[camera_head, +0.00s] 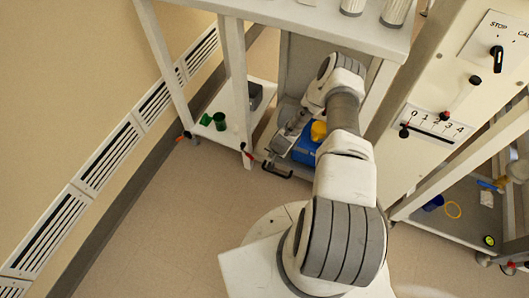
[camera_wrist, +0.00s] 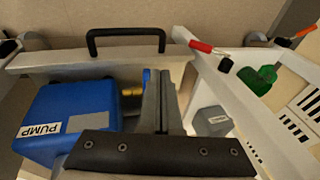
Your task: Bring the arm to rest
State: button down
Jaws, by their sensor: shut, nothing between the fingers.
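My arm reaches out from the bottom of the head view and bends down at the wrist into a low bay under the bench. My gripper (camera_head: 285,141) is beside a blue pump there. In the wrist view the fingers of my gripper (camera_wrist: 159,76) are together with nothing between them. The blue pump (camera_wrist: 75,115), with a PUMP label, is just left of the fingers; it also shows in the head view (camera_head: 305,150), partly hidden by my arm. I cannot tell whether the gripper touches it.
A pale drawer or tray front (camera_wrist: 70,61) with a black handle (camera_wrist: 127,36) lies past the fingers. A white shelf frame (camera_wrist: 225,90), red lever (camera_wrist: 200,46), green cup (camera_wrist: 262,79) and grey box (camera_wrist: 208,123) are to the right. Open floor (camera_head: 175,235) lies left of my base.

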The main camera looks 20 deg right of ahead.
jog(key=shift+s+d+r, duration=0.25)
jog(key=shift+s+r, duration=0.2)
jog(key=shift+s+d+r, duration=0.2)
jog(key=shift+s+r, duration=0.2)
jog(key=shift+r, duration=0.05)
